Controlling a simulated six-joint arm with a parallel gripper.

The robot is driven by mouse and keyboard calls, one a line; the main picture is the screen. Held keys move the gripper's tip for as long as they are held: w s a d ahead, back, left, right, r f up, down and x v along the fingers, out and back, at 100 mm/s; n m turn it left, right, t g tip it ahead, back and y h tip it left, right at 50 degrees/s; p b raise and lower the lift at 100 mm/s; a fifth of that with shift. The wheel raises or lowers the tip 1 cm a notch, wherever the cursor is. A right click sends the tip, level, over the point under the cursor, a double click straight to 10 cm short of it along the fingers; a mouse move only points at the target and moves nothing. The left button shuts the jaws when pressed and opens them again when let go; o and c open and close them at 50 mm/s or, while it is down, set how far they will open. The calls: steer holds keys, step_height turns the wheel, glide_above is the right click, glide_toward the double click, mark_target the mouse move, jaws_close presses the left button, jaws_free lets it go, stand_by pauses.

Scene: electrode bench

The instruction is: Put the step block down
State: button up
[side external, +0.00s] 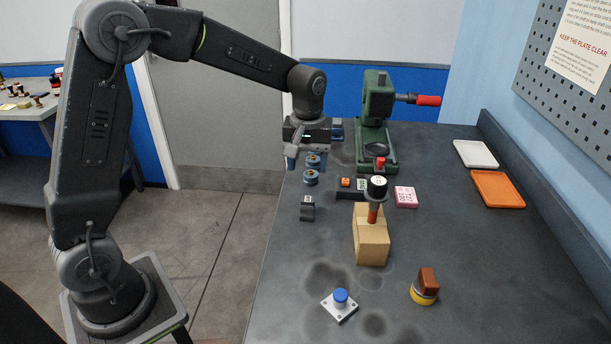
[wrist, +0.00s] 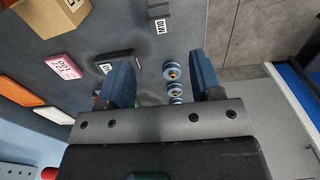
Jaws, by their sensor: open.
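A small dark grey block with a white label (side external: 307,208), apparently the step block, stands on the bench in front of my gripper. Its label reads M10 in the wrist view, where the block (wrist: 159,9) is at the top edge. My gripper (side external: 304,160) is open and points down at the bench's left edge. No block is between its fingers in the wrist view (wrist: 162,75). I cannot tell the exact finger height.
A green press (side external: 377,120) with a red handle stands behind. A black bar (side external: 349,195), a pink block (side external: 406,197) and a tan wooden block (side external: 371,248) lie to the right. White (side external: 475,153) and orange trays (side external: 498,188) are at the far right. The front left bench is clear.

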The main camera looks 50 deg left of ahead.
steer(key=s+d+r+m+t, duration=0.3)
steer(key=s+r+m, duration=0.1)
steer(key=s+r, duration=0.6)
steer(key=s+m+t, duration=0.1)
steer(key=s+m, duration=0.1)
steer(key=s, duration=0.4)
steer(key=s+d+f+m+t, duration=0.1)
steer(key=s+m, duration=0.2)
steer(key=s, duration=0.4)
steer(key=shift+d+t, duration=0.3)
steer(key=shift+f, duration=0.1)
